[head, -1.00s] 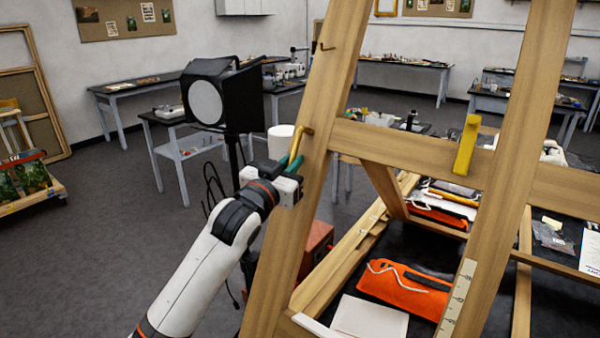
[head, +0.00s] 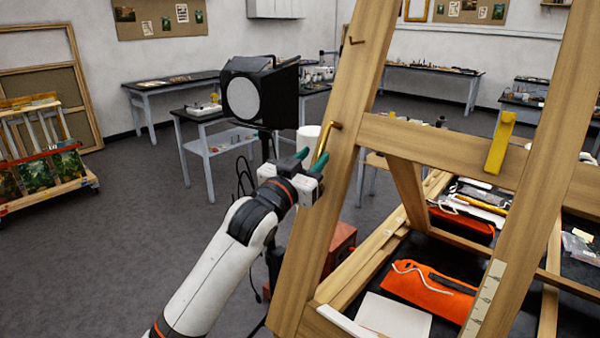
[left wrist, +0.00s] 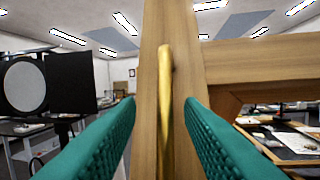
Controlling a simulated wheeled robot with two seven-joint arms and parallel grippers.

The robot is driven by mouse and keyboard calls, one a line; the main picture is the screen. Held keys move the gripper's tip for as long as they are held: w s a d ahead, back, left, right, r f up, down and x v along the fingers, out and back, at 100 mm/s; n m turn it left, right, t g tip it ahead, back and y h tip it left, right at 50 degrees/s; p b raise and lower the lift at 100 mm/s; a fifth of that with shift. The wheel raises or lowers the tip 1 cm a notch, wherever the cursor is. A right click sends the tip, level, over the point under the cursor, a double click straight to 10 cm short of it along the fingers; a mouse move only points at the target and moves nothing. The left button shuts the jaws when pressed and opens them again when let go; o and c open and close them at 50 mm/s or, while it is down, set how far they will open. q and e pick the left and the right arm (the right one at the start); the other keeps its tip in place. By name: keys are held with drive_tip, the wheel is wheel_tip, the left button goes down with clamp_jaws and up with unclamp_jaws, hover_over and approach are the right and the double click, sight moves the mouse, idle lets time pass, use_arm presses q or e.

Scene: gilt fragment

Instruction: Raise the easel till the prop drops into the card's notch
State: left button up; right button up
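The wooden easel (head: 335,185) stands tilted across the right half of the head view. A brass handle (head: 331,132) projects from its left post; it also shows in the left wrist view (left wrist: 165,90). My left gripper (head: 311,159) is open at the handle's lower end. In the left wrist view its green fingers stand apart, one either side of the handle, with gaps showing. A wooden strut (head: 409,195), perhaps the prop, slants down behind the crossbar. A pale marked strip (head: 484,298), perhaps the card, lies along the right post; I cannot make out a notch. My right gripper is out of view.
A yellow piece (head: 500,142) sits on the crossbar. An orange pouch (head: 432,290) and a white sheet (head: 394,317) lie on the dark surface beneath. A black studio lamp (head: 262,94) stands behind my left arm. Open floor lies to the left.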

use_arm(q)
drive_tip(key=b+v, duration=0.3)
drive_tip(key=v, duration=0.7)
drive_tip(key=shift+s+f, duration=0.2)
drive_tip(key=shift+f, duration=0.1)
drive_tip(key=shift+a, duration=0.1)
